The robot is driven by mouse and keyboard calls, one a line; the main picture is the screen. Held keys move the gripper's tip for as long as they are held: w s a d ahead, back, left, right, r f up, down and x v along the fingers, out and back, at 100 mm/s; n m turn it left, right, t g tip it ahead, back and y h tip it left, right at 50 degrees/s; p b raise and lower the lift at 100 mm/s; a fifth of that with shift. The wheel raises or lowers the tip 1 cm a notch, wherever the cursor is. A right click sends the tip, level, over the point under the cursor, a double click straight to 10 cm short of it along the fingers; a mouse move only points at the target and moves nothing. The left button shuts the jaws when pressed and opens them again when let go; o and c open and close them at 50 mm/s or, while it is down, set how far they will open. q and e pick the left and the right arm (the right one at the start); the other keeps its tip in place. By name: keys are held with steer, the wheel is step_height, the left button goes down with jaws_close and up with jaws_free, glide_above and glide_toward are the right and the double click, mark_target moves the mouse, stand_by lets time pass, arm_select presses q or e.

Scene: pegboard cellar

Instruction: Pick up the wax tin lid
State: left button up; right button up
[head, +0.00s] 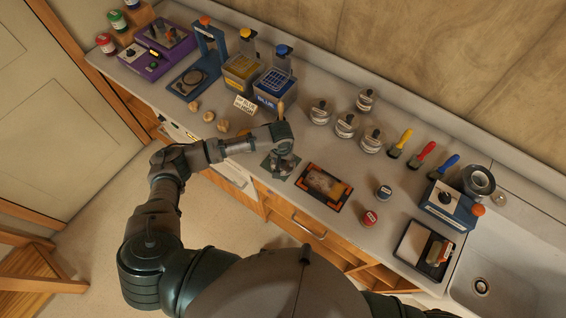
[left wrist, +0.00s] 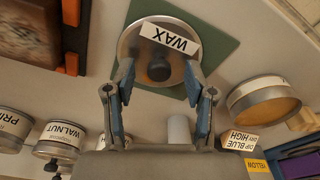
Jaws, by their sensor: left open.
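The wax tin lid (left wrist: 148,42) is a round silver disc with a dark knob and a white label reading WAX. It lies over a dark green mat (left wrist: 213,45) in the left wrist view. My left gripper (left wrist: 160,80) is open, with one finger on each side of the knob near the lid's edge. I cannot tell if the fingers touch it. In the head view my left gripper (head: 283,165) hangs over the green mat (head: 268,164) and hides most of the lid. My right gripper is not in view.
A round tin with an amber face (left wrist: 264,103) stands beside the lid. A framed orange-cornered panel (head: 325,187) lies right of the mat. Several labelled jars (head: 346,124) stand behind it. Blue and yellow baths (head: 272,88) stand at the back, a sink (head: 520,270) at right.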

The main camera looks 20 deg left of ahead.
arm_select(q)
steer(key=shift+f, duration=0.1)
jaws_close()
stand_by(0.4)
